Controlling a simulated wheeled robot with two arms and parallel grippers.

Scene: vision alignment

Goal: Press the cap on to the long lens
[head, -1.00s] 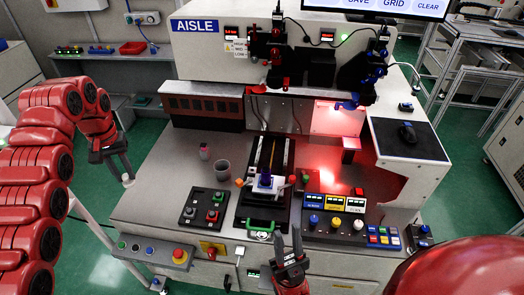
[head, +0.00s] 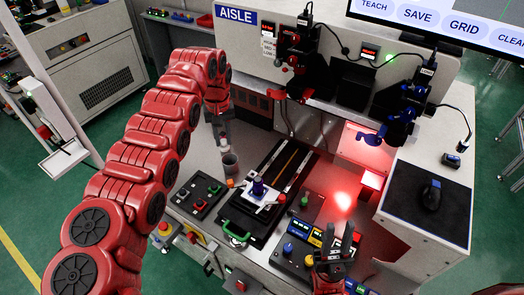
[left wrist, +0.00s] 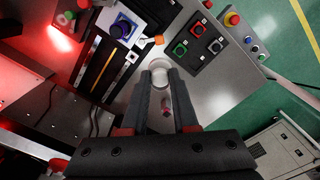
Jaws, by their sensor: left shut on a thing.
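A black button box (head: 200,190) lies left of the stage's dark rail (head: 283,168). A lit button panel (head: 303,245) lies to the right. Red and blue camera fixtures (head: 400,125) hang above.

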